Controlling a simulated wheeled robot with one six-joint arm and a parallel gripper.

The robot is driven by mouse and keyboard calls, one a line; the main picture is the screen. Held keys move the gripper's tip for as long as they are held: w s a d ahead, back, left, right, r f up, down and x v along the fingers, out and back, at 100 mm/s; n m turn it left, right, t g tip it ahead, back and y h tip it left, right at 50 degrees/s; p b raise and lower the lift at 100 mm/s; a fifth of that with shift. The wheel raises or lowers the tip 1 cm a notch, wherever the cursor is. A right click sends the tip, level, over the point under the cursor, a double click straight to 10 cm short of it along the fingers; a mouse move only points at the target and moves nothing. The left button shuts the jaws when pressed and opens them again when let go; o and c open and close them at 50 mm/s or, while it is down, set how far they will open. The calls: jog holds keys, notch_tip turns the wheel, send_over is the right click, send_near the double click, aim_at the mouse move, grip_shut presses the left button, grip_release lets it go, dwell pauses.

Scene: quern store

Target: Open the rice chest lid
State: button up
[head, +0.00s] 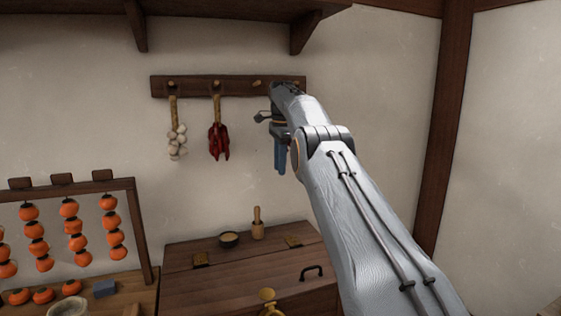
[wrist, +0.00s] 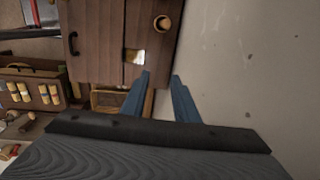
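The rice chest (head: 185,290) is a dark wooden box against the wall at the bottom middle of the head view. Its lid (head: 245,275) lies flat and shut, with a black bar handle (head: 312,272) at the right and brass hinges (head: 200,259) along the back seam. A brass latch (head: 268,296) shows at the front. In the wrist view, the lid handle (wrist: 74,42) and one hinge (wrist: 135,56) appear at the top. My gripper (wrist: 160,76) has its blue fingers apart with nothing between them. In the head view my gripper (head: 280,168) hangs high above the chest, near the wall.
A peg rail (head: 195,86) with garlic (head: 176,142) and red peppers (head: 219,141) is beside my gripper. A persimmon rack (head: 140,225) stands left. Space above the lid is clear.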

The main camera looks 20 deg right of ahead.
jog(key=shift+s+r, duration=0.15)
jog(key=shift+r, duration=0.4)
jog(key=shift+f, duration=0.1)
jog(key=s+a+f+n+b, duration=0.6)
jog(key=s+a+f+n, duration=0.3)
jog(key=f, duration=0.3)
jog(key=s+a+f+n+b, duration=0.1)
jog(key=s+f+n, duration=0.2)
jog(key=s+f, duration=0.3)
jog(key=s+a+f+n+b, duration=0.1)
jog(key=s+f, duration=0.5)
jog(key=s, duration=1.1)
jog(key=s+a+f+n+b, duration=0.2)
jog(key=s+f+n, duration=0.3)
jog(key=s, duration=0.7)
jog(key=shift+f+b, duration=0.45)
jog(key=shift+b, duration=0.3)
jog(key=shift+c, duration=0.4)
